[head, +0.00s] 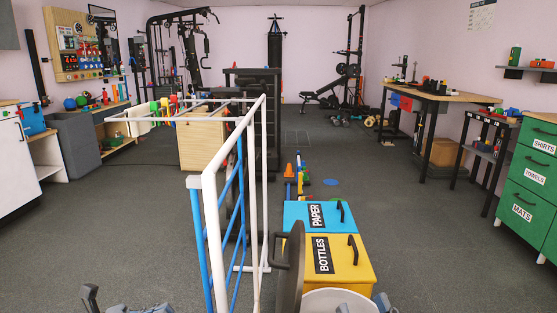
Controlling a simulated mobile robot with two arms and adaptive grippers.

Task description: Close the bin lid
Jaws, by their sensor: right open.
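A white round bin (325,296) stands at the bottom of the head view, its lower part cut off. Its dark grey round lid (292,272) stands nearly upright at the bin's left side, open and seen almost edge-on. A black handle sticks out left from the lid. My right gripper (363,307) shows only by its fingertips at the bottom edge, apart, in front of the bin's right part; I see nothing between them. My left gripper (121,305) shows partly at the bottom left, well away from the lid; its jaws are mostly cut off.
A yellow BOTTLES box (357,278) and a blue PAPER box (293,218) stand just beyond the bin. A white and blue drying rack (212,210) stands close left of the lid. Green drawers (522,166) stand at right. The floor between boxes and drawers is free.

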